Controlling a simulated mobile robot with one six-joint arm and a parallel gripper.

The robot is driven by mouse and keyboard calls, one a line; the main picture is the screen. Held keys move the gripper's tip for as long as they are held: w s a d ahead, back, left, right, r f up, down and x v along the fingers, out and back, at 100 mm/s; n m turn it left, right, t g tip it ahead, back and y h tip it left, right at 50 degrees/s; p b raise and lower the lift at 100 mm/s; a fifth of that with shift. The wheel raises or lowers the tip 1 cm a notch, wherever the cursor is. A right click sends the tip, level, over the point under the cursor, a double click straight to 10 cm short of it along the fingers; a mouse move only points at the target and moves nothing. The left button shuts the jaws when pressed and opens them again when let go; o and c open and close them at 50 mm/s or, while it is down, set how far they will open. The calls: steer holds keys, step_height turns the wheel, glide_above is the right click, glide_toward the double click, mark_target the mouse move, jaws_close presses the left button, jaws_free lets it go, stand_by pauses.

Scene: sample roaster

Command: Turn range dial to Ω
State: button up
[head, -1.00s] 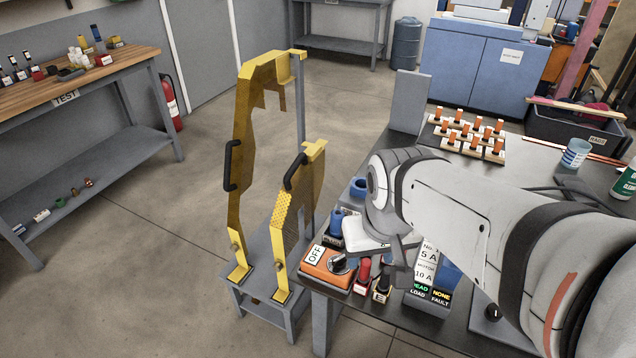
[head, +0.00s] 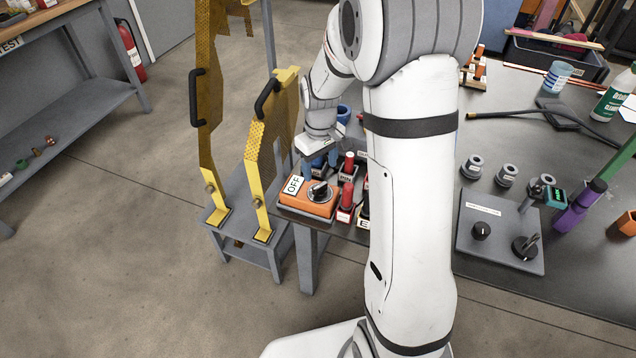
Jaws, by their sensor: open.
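The orange meter box (head: 308,200) sits at the table's left front corner. Its label reads OFF. A black dial (head: 320,190) with a pale pointer mark is on its top face, and no Ω mark is legible. My gripper (head: 319,166) is open and points down just behind and above the dial, apart from it as far as I can tell. Its fingertips are small and partly lost against blue items behind. Nothing shows between the jaws.
Red and black plug blocks (head: 346,190) stand just right of the meter. My arm hides the table's middle. A grey panel (head: 490,262) with two black knobs is at right. Yellow guards (head: 258,170) on a grey stand are close on the left.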

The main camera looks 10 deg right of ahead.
mark_target(320, 185)
step_height(320, 185, down, 7)
steer(key=shift+f+b, duration=0.2)
steer(key=shift+b, duration=0.15)
